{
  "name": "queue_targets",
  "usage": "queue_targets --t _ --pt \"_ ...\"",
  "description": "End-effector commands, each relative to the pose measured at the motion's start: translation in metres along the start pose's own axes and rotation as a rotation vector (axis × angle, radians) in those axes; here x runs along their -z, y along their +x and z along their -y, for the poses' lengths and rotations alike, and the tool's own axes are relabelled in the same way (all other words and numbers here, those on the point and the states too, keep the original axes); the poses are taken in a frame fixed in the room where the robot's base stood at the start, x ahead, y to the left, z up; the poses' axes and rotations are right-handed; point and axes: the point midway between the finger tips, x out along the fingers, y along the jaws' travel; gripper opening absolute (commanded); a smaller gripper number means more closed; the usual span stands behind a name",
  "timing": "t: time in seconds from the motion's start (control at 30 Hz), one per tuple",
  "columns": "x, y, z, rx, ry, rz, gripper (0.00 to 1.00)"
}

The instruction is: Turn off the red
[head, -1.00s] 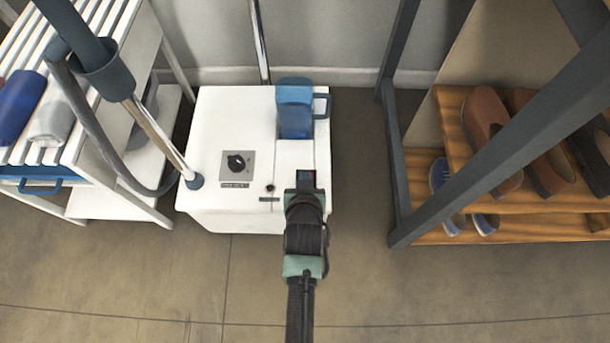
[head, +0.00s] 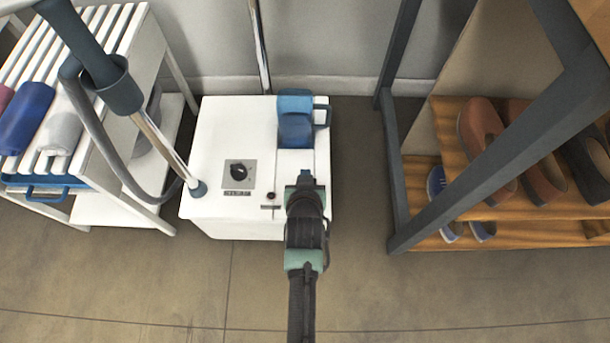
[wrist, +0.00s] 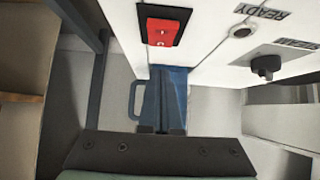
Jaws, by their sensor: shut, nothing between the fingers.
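A red rocker switch (wrist: 164,31) in a black frame sits on the white machine (wrist: 215,75), in the upper middle of the wrist view. In the head view my arm hides the switch on the white machine (head: 218,135). My gripper (head: 305,177) is shut and empty, over the machine's front right part. In the wrist view its fingers (wrist: 164,126) point toward the machine, below the switch in the picture and apparently apart from it. I cannot tell which way the rocker is pressed.
A black dial (head: 238,172) and a small round light (head: 271,196) sit left of the gripper. A blue tank (head: 296,130) stands behind it. A hose and pole rise at left, near a white slatted rack (head: 150,190). A shoe shelf (head: 420,160) stands at right.

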Motion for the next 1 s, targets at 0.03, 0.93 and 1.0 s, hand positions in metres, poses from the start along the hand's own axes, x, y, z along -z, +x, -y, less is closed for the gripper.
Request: queue_targets --t 0.03,0.93,1.0 --pt "0.013 -0.009 0.0 0.0 0.0 0.0 0.0" --pt "0.037 -0.108 -0.001 0.0 0.0 0.001 0.0" --pt "0.037 -0.108 -0.001 0.0 0.0 0.001 0.0"
